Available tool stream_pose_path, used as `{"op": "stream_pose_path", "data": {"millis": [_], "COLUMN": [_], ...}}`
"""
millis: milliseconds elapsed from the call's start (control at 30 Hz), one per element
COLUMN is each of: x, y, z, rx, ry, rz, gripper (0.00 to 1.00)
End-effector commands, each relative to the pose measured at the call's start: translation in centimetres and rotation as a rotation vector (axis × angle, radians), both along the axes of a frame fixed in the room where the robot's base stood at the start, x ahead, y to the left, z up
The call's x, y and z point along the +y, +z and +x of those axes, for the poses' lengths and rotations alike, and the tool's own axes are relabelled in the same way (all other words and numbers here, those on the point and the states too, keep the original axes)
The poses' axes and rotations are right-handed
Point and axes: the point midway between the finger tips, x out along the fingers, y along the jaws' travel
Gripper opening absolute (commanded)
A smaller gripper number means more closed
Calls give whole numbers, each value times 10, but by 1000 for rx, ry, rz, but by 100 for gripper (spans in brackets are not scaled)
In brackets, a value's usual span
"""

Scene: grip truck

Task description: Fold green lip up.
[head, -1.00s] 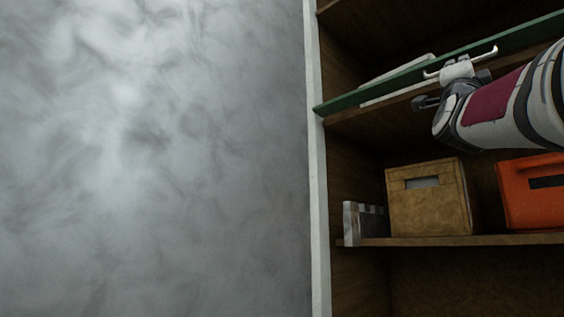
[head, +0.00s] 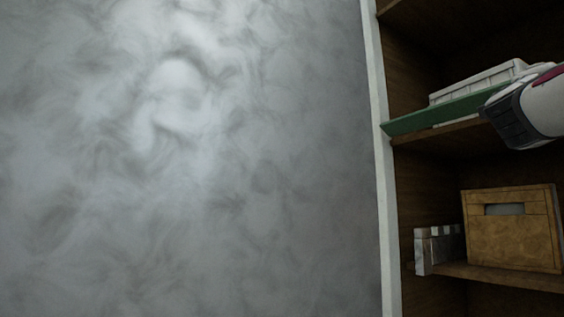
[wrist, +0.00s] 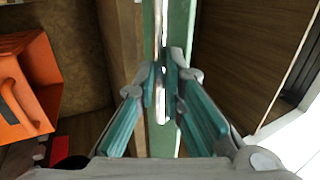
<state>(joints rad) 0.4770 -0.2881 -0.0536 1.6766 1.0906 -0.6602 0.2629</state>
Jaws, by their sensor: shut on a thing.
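The green lip (head: 440,113) is a long flat strip along the front edge of the upper shelf in the head view. It slants up to the right and its right part is hidden behind my arm. In the wrist view the green lip (wrist: 160,138) runs up the middle of the picture. My gripper (wrist: 165,85) is shut there, with its two fingers meeting on a pale bar-like handle (wrist: 162,30) that runs along the lip. In the head view my arm covers the fingertips.
A white slatted crate (head: 475,82) sits behind the lip on the upper shelf. A tan box (head: 512,240) and small grey-white items (head: 436,250) stand on the shelf below. An orange bin (wrist: 32,85) shows left in the wrist view. A grey wall (head: 190,170) fills the left.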

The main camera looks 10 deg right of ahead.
Motion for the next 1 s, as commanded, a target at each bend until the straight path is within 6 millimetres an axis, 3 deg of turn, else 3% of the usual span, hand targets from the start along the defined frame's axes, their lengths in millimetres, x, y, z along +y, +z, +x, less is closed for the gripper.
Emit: {"op": "stream_pose_path", "data": {"millis": [33, 1000], "x": [0, -3], "y": [8, 31], "z": [-4, -5], "rx": [9, 153], "ry": [-1, -2], "rz": [18, 368], "gripper": [0, 0]}}
